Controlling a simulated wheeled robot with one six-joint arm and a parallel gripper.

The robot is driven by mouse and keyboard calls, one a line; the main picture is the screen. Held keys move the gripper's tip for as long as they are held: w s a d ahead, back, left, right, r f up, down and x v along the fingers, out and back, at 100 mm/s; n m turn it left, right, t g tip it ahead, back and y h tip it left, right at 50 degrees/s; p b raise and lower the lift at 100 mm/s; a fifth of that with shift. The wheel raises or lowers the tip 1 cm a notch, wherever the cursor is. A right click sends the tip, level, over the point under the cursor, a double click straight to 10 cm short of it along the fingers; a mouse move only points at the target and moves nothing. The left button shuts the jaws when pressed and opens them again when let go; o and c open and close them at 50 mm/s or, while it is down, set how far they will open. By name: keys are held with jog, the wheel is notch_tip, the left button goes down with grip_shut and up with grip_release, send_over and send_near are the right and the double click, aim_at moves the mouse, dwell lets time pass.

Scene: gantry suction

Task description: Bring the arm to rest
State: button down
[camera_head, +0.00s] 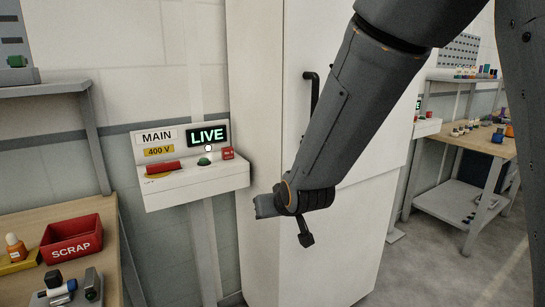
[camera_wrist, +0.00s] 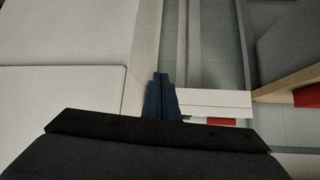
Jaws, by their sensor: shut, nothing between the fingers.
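My arm hangs down from the upper right in the head view, in front of a tall white cabinet (camera_head: 255,80). Its wrist is bent near the cabinet's left part. My gripper is small and partly hidden there. In the wrist view my gripper (camera_wrist: 160,76) shows as two dark fingers pressed together, with nothing between them. The fingers point past the cabinet's pale side. I cannot tell how far the arm is from the cabinet.
A white control panel (camera_head: 190,181) with a lit LIVE sign (camera_head: 208,136) is on the wall left of the arm. A red SCRAP bin (camera_head: 72,240) stands on the left bench (camera_head: 40,216). Another bench (camera_head: 480,145) is at right. Floor shows at lower right.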

jog(key=s+d+f+m+g+h, duration=0.1)
jog(key=s+d+f+g, duration=0.2)
jog(key=s+d, duration=0.7)
jog(key=s+d+f+m+g+h, duration=0.2)
jog(key=s+d+g, duration=0.3)
jog(key=s+d, duration=0.5)
jog(key=s+f, duration=0.1)
jog(key=s, duration=0.2)
jog(key=shift+f+g, duration=0.4)
